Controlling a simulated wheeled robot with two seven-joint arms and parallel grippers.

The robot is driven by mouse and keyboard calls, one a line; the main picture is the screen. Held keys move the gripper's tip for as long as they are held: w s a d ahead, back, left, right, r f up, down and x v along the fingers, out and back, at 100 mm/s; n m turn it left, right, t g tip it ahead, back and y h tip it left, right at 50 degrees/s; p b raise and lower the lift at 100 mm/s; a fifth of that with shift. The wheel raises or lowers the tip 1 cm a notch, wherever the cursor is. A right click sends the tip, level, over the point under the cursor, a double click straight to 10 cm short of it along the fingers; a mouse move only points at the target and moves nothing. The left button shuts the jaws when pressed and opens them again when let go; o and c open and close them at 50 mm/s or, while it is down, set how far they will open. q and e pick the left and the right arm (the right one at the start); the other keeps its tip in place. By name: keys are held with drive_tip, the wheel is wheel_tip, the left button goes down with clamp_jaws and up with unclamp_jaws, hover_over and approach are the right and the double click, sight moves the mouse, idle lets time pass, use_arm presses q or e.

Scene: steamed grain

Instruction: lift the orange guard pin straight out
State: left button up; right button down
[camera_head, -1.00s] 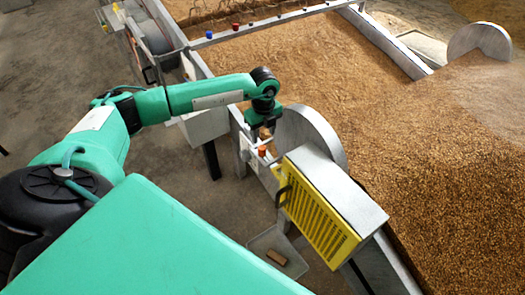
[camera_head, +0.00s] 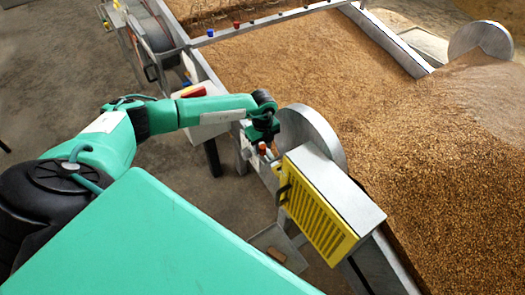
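The small orange guard pin (camera_head: 262,147) stands at the edge of the grain bed, just left of the upright grey disc and near the top end of the yellow slotted guard (camera_head: 318,215). My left gripper (camera_head: 267,149) points down right at the pin, with its fingers close around or beside it. The fingers are too small and dark to tell whether they touch or grip the pin. The lower part of the pin is hidden. My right gripper is not in view.
A grey disc (camera_head: 313,135) rises right beside my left gripper. A shallow tray (camera_head: 269,240) with a brown block lies below the guard. Brown grain (camera_head: 420,150) fills the bed.

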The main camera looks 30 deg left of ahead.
use_arm(q)
drive_tip(key=c, duration=0.6)
drive_tip(key=shift+c, duration=0.2)
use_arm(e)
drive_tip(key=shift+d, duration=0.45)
